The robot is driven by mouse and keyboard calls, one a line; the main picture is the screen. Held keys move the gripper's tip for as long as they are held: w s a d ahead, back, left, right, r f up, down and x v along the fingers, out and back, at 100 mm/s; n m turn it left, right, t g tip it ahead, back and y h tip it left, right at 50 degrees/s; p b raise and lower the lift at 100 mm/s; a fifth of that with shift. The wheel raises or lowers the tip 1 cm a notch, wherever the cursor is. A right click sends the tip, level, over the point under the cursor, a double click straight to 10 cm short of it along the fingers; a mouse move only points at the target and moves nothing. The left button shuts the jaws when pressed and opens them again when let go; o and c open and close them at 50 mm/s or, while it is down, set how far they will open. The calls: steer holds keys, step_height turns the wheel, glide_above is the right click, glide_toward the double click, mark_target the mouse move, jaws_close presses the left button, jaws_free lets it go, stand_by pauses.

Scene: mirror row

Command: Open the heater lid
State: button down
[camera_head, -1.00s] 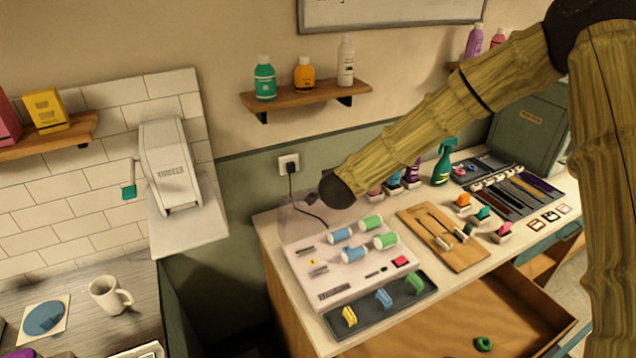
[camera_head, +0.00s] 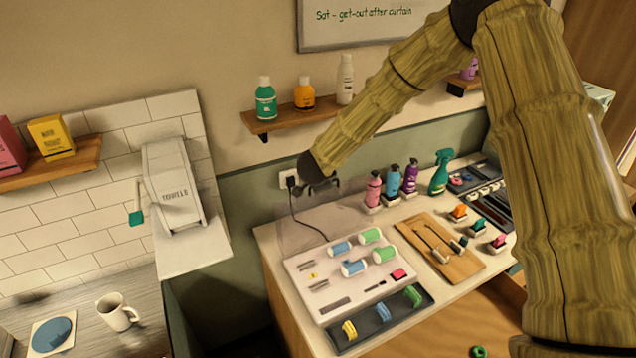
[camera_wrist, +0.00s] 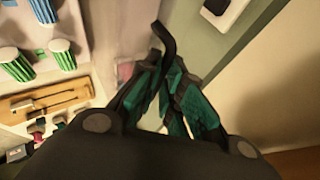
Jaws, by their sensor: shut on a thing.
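The heater (camera_head: 318,268) is a white base with blue and green rollers and a red switch, on the counter. Its clear lid (camera_head: 292,232) is faint and stands raised along the heater's back edge, by the wall. My gripper (camera_head: 319,188) is at the lid's upper edge, in front of the wall socket. In the wrist view its teal fingers (camera_wrist: 168,98) are closed together, on what appears to be the lid's edge; the clear material is hard to see there. A black cord (camera_wrist: 167,43) passes close to the fingertips.
The cord (camera_head: 294,208) runs from the wall socket behind the heater. Pink, blue and purple bottles (camera_head: 392,180) stand right of the lid. A wooden board (camera_head: 455,262) and a dark tray (camera_head: 340,338) lie nearby. A shelf (camera_head: 285,118) hangs above my gripper.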

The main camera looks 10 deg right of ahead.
steer(key=shift+w+d+r, duration=0.1)
steer(key=shift+w+r, duration=0.05)
steer(key=shift+r, duration=0.05)
steer(key=c, duration=1.6)
jaws_free()
steer(key=shift+o, duration=0.2)
steer(key=shift+s, duration=0.2)
steer(key=shift+f, duration=0.1)
steer(key=v, duration=1.2)
steer(key=shift+w, duration=0.1)
